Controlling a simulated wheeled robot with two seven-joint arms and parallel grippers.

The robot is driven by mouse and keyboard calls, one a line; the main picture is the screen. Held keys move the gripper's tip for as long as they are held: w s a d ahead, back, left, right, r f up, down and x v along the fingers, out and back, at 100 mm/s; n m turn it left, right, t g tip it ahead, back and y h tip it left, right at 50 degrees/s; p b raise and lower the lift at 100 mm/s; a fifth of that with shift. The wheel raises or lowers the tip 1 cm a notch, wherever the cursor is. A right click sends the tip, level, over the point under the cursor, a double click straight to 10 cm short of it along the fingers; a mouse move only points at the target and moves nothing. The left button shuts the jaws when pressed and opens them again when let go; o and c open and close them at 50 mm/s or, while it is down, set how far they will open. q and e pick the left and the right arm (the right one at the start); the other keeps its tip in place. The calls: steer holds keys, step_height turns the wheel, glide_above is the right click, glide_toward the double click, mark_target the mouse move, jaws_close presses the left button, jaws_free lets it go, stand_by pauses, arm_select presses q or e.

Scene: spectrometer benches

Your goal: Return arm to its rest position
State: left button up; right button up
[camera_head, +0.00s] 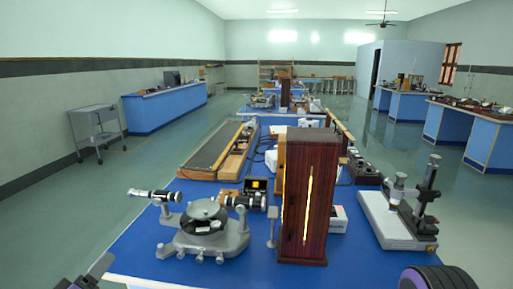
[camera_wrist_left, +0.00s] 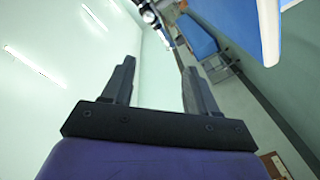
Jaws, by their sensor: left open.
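My left gripper (camera_head: 88,274) shows at the bottom left corner of the head view, just off the near left edge of the blue bench (camera_head: 150,236). In the left wrist view its two dark fingers (camera_wrist_left: 158,66) stand apart with nothing between them, so it is open and empty. The spectrometer (camera_head: 205,226) stands on the bench to the right of the gripper and apart from it. My right gripper does not show in the head view.
A tall wooden lamp housing (camera_head: 309,190) with a glowing slit stands right of the spectrometer. A microscope (camera_head: 402,210) on a white base stands at the right edge. A grey trolley (camera_head: 95,130) stands on the floor at left.

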arm_select(q)
steer(key=s+d+f+g+y, duration=0.1)
steer(key=s+f+g+y, duration=0.2)
steer(key=f, duration=0.6)
steer(key=s+d+f+g, duration=0.2)
steer(key=s+f+g, duration=0.25)
steer(key=f, duration=0.55)
steer(key=s+d+f+m+g, duration=0.1)
steer(key=s+d+f+g, duration=0.2)
steer(key=s+f, duration=0.4)
steer(key=s+d+f+m+g, duration=0.1)
steer(key=s+d+f+g, duration=0.2)
steer(key=s, duration=0.9)
step_height(320, 180, down, 4)
steer(key=shift+r+g, duration=0.15)
steer(key=shift+g, duration=0.3)
steer(key=shift+w, duration=0.1)
